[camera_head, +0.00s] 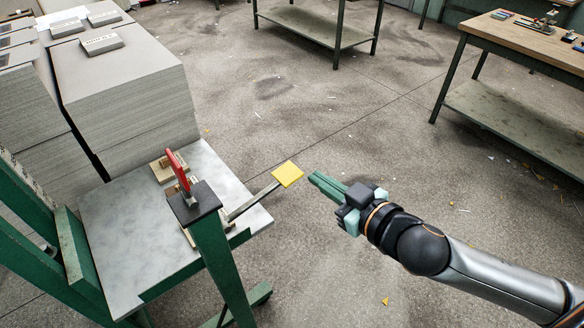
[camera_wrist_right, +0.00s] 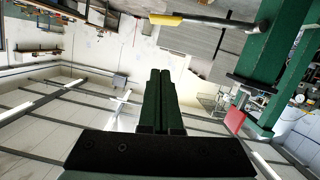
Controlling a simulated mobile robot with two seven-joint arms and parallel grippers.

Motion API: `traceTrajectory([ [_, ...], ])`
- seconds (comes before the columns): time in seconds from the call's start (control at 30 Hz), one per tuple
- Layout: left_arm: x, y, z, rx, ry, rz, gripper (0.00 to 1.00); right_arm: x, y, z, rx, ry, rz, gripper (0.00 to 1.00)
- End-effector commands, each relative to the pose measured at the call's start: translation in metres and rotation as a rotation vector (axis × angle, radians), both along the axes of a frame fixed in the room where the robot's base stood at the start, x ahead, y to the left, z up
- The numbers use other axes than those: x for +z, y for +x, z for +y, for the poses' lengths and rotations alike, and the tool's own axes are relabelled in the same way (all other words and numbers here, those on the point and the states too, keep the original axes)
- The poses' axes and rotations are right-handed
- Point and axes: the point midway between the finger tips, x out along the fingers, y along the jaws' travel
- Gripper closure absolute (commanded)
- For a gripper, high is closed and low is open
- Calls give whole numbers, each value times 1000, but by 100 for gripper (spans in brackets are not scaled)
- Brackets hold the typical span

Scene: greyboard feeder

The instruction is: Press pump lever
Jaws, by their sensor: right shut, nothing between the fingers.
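A metal lever bar (camera_head: 251,202) with a flat yellow pad (camera_head: 287,174) sticks out to the right from the green and grey feeder stand. In the wrist view the bar (camera_wrist_right: 215,23) and the yellow pad (camera_wrist_right: 165,19) show near the top. A red handle (camera_head: 178,170) stands upright on the dark top plate of a green post. My right gripper (camera_head: 315,178) is just right of the yellow pad, with a small gap seen in the head view. Its green fingers are closed together and empty, as the wrist view (camera_wrist_right: 160,72) also shows. My left gripper is out of view.
The feeder's grey table top (camera_head: 130,235) lies left of the lever, with a green post (camera_head: 222,265) in front. Tall stacks of greyboard (camera_head: 125,90) stand behind. A workbench (camera_head: 530,45) is at the far right. The floor between is open.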

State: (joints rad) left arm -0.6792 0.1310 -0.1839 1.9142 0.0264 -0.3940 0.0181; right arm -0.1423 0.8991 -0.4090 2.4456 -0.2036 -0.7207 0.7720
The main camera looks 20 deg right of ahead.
Motion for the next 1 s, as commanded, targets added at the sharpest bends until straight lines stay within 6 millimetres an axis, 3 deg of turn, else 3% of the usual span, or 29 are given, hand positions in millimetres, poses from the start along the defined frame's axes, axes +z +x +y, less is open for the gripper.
traceTrajectory([
  [0.37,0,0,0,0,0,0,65,1,1,0,-2,-2,-4,100],
  [0.53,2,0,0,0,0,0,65,-1,10,2,-3,-1,-4,100],
  [1.0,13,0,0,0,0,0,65,-17,78,24,-1,-2,-5,100],
])
